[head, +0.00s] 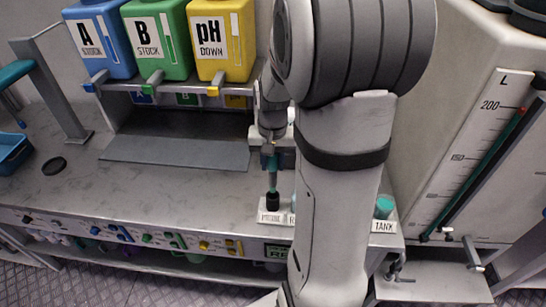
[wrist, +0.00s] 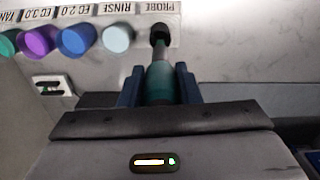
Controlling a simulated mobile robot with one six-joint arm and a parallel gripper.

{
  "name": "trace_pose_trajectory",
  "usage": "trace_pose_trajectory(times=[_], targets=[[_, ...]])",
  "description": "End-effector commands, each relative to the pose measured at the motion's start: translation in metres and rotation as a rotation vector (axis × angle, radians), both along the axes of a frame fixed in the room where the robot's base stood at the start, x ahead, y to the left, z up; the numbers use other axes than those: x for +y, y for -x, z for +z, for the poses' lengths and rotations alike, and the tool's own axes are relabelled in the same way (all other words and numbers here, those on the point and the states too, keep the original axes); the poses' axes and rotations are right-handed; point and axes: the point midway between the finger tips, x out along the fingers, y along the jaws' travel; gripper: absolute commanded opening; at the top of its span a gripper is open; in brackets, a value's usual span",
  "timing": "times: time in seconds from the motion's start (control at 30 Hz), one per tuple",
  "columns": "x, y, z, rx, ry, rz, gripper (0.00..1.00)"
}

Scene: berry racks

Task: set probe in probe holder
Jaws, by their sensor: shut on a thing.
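The probe (head: 272,172) is a teal rod, upright in the head view, with a black piece at its lower end. My gripper (head: 277,150) is shut on its upper part. In the wrist view my gripper's blue fingers (wrist: 158,86) stand on either side of the teal probe (wrist: 160,76). The probe holder (head: 270,217) is the PROBE-labelled end of a pale strip at the bench's front edge. The black piece (wrist: 158,38) is at that end, beside the PROBE label. I cannot tell whether the probe is seated or just above.
Beside the PROBE place, the strip carries a pale RINSE cup (wrist: 118,38), a blue cup (wrist: 78,40), a purple cup (wrist: 38,41) and a teal TANK cup (head: 384,207). My arm hides much of this row in the head view.

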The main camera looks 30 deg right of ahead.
Motion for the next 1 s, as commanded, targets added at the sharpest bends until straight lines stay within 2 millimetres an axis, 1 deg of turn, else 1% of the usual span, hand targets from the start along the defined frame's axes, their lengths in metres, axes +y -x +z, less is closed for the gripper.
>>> trace_pose_trajectory(times=[0.03, 0.7, 0.83, 1.0], targets=[[0.000, 0.000, -0.006, 0.001, 0.000, -0.001, 0.07], [-0.001, 0.000, -0.065, 0.000, 0.000, -0.003, 0.07], [-0.001, 0.000, -0.070, -0.001, 0.000, -0.003, 0.07], [-0.001, 0.000, -0.070, -0.001, 0.000, -0.003, 0.07]])
